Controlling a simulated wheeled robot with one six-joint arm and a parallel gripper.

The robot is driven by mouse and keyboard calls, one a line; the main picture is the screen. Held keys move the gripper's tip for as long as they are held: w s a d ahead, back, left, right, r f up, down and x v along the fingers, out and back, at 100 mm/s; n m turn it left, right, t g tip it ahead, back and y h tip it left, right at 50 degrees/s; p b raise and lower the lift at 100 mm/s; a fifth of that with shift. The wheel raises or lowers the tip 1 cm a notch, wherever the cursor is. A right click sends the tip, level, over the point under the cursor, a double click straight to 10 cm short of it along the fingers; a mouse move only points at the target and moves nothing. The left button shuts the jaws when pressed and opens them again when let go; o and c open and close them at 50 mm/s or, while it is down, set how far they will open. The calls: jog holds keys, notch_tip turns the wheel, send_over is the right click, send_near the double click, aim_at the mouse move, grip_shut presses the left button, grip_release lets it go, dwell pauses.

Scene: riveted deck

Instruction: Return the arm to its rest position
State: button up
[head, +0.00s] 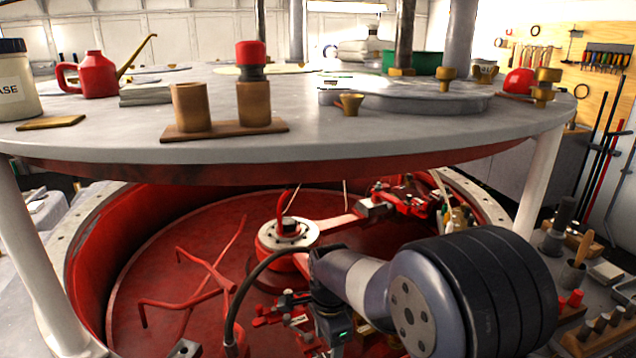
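My arm reaches in from the lower right, with a large black ribbed joint (475,295) close to the camera and a grey link running left from it. It ends in a dark end unit with a small green light, which appears to be the body of my gripper (332,325), low over the red well. A black cable loops to its left. The fingers cannot be made out at the bottom edge, so whether they are open, shut or holding something is not shown.
A round grey deck (330,125) spans above the arm on white posts (540,185). The red well (170,270) holds bent red rods (205,265) and a hub (287,232). Tools stand at right.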

aim_at(327, 357)
notch_tip(327, 357, down, 6)
jog(key=shift+r, duration=0.2)
jog(key=shift+f, duration=0.25)
jog(key=n, duration=0.5)
jog(key=shift+r+n, duration=0.1)
jog(key=shift+n, duration=0.3)
jog(key=n, duration=0.6)
jog(key=shift+w+a, duration=0.1)
jog(key=n, duration=0.5)
jog(key=shift+n, duration=0.3)
jog(key=n, duration=0.5)
jog(key=shift+a+n, duration=0.1)
jog(key=shift+n, duration=0.3)
